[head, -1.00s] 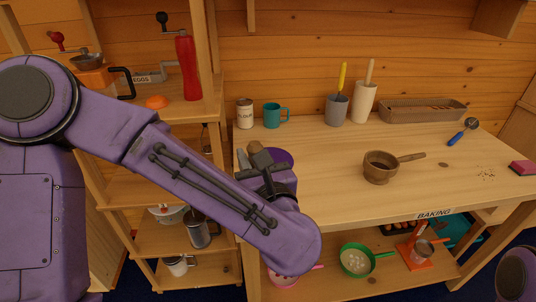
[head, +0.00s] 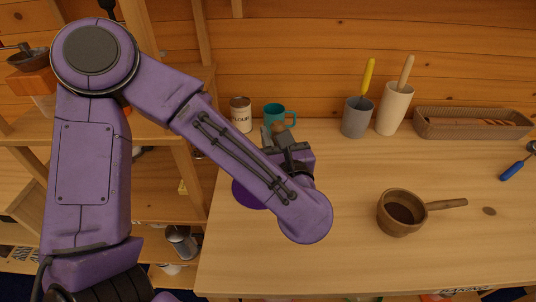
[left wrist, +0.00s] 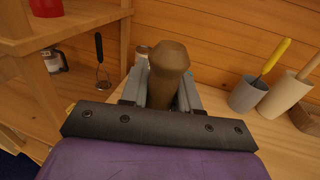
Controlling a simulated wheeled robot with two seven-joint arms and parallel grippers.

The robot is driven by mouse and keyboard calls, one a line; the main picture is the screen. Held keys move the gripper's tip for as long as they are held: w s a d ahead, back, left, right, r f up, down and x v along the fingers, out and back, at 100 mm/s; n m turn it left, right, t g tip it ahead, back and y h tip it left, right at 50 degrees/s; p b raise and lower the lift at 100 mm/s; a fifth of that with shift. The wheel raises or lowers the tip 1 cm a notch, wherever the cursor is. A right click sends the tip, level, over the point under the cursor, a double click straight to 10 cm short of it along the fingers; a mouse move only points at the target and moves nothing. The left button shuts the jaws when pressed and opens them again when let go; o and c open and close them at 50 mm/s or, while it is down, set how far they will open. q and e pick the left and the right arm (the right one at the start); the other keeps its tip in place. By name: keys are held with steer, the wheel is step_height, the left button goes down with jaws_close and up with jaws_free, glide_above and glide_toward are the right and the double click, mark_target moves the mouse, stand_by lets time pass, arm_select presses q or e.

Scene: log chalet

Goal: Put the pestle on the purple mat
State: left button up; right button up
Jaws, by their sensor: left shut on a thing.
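My left gripper (head: 273,136) is shut on the brown pestle (head: 279,127), which stands up between its fingers. In the left wrist view the pestle (left wrist: 168,62) shows its rounded top; its lower end is hidden by the gripper. The round purple mat (head: 246,196) lies on the table near its left edge, partly covered by my left forearm. The gripper appears in the picture above and to the right of the mat, in front of the teal mug; its height over the table is hard to tell. My right gripper is not in view.
A flour tin (head: 240,115) and teal mug (head: 275,113) stand at the back left. A grey pot (head: 356,120), a cream crock (head: 393,110) and a basket (head: 470,124) line the back. A brown handled bowl (head: 398,213) stands at right; the table between is clear.

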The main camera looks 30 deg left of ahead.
arm_select(q)
steer(key=w+a+f+p, duration=0.3)
steer(key=w+a+f, duration=0.2)
steer(key=a+f, duration=0.3)
step_height(320, 180, down, 4)
steer(key=shift+w+a+r+p, duration=0.15)
steer(key=shift+w+a+p, duration=0.1)
steer(key=shift+a+p, duration=0.1)
steer(key=o, duration=1)
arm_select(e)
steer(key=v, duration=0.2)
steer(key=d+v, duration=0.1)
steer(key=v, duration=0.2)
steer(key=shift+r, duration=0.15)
arm_select(q)
steer(key=shift+o, duration=0.2)
steer(key=shift+r, duration=0.1)
